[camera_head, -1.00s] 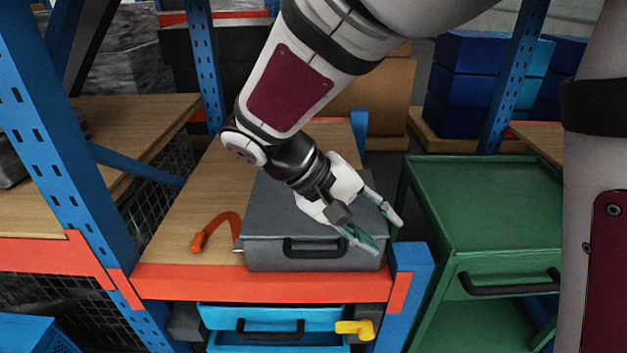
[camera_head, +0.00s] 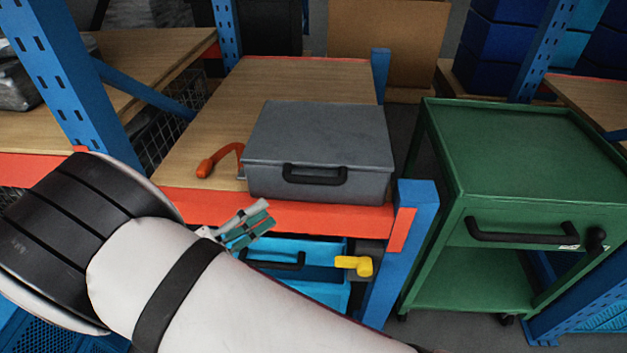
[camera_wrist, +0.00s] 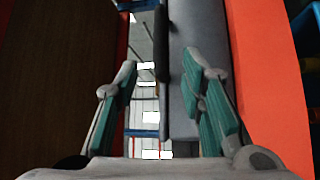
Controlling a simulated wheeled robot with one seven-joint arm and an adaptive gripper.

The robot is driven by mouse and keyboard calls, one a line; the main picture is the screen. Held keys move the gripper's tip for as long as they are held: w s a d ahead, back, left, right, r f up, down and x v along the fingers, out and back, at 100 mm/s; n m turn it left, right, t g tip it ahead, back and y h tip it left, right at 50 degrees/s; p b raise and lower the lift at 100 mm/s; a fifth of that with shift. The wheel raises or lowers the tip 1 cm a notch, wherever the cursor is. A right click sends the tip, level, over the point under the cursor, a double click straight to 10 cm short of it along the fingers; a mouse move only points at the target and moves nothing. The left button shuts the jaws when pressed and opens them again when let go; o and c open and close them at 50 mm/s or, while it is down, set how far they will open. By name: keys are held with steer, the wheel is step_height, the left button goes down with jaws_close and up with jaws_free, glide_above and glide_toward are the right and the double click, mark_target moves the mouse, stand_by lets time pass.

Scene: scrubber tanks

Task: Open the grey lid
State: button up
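The grey lid (camera_head: 325,130) lies flat and closed on a grey case at the front of the wooden shelf. A black handle (camera_head: 315,174) is on the case's front face. My gripper (camera_head: 247,226) is in front of and below the case's left front, over the orange beam and the blue drawer. Its two teal-padded fingers are apart. The wrist view shows the open fingers (camera_wrist: 162,105) with nothing held between them, and a grey surface (camera_wrist: 187,70) beyond; I cannot tell whether it is lid or case. Much of the gripper's body is hidden behind my arm.
An orange beam (camera_head: 300,212) edges the shelf. An orange curved handle (camera_head: 222,160) is left of the case. Below are a blue drawer (camera_head: 320,272) and a yellow handle (camera_head: 353,265). A green cart (camera_head: 520,160) stands right, a blue post (camera_head: 403,240) between.

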mark_target(306, 183)
steer(key=p+x, duration=0.1)
steer(key=x, duration=1.2)
steer(key=shift+w+d, duration=0.1)
steer(key=shift+d, duration=0.15)
jaws_close()
